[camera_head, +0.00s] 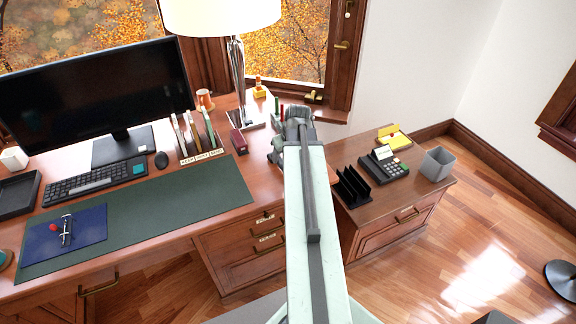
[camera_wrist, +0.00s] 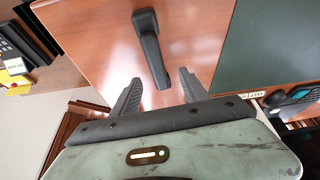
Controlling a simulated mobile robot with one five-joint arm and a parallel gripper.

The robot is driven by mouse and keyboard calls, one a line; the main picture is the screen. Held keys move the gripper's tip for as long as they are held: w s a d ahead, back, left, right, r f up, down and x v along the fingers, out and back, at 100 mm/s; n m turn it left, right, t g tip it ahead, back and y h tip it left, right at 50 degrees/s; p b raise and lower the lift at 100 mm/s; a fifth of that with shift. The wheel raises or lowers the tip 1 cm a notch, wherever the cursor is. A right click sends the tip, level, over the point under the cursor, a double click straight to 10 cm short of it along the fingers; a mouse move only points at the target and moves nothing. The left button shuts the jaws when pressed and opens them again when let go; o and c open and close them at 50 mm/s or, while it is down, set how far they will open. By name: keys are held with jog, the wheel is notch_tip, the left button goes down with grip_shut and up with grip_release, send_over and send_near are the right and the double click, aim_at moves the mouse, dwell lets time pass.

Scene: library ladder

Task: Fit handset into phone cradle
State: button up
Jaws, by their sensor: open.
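The black handset (camera_wrist: 152,48) lies on the bare wooden top of the desk in the wrist view. My gripper (camera_wrist: 160,84) is open, its two grey fingers spread on either side of the handset's lower end. Nothing is held. I cannot tell how high the fingers are above the wood. In the head view my arm hides most of the handset's area. The phone base (camera_head: 397,172), dark with a keypad and a white card, stands on the lower side cabinet to the right. Its cradle is too small to make out.
A black upright rack (camera_head: 353,187) stands just left of the phone base. A yellow pad (camera_head: 393,137) lies behind it, and a grey bin (camera_head: 437,164) is to its right. A green mat (camera_head: 150,215), file organizer (camera_head: 202,143) and lamp (camera_head: 238,70) occupy the desk left of my arm.

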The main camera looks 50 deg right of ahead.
aim_at(282, 162)
jog(key=b+x, duration=0.6)
jog(key=x, duration=0.1)
jog(key=shift+s+d, duration=0.15)
jog(key=shift+d, duration=0.25)
jog(key=shift+f, duration=0.25)
jog(key=shift+r, duration=0.15)
jog(key=shift+f, duration=0.2)
grip_shut()
